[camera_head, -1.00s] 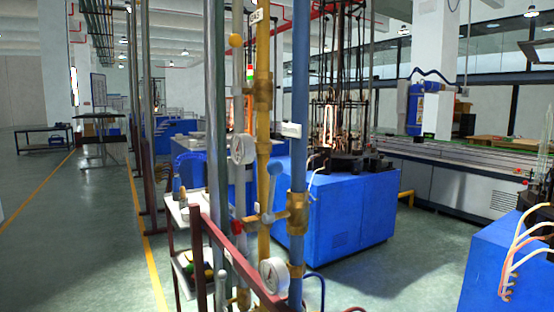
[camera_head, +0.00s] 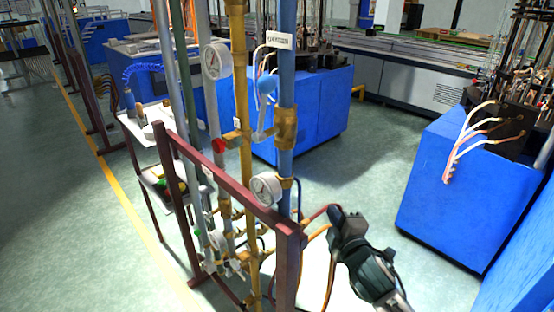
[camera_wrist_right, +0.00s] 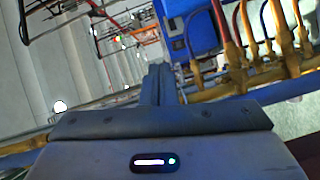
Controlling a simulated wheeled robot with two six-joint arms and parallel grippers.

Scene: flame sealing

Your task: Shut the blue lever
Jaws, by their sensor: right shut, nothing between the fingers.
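The blue lever (camera_head: 267,86) has a light blue round knob on a pale arm. It points upward just left of the blue pipe (camera_head: 286,60), at the brass valve (camera_head: 286,128) on that pipe. My right gripper (camera_head: 336,213) is low and to the right of the pipe, below the lever and clearly apart from it. Its fingers show closed together and empty in the right wrist view (camera_wrist_right: 158,84). I cannot make out the lever in the wrist view. My left gripper is not in view.
A yellow pipe (camera_head: 238,100) and grey pipes stand left of the blue pipe. A white gauge (camera_head: 265,188) sits below the valve. A dark red frame (camera_head: 225,178) stands in front, with hoses near my right gripper. Blue machines (camera_head: 450,195) stand behind and right, with open floor between.

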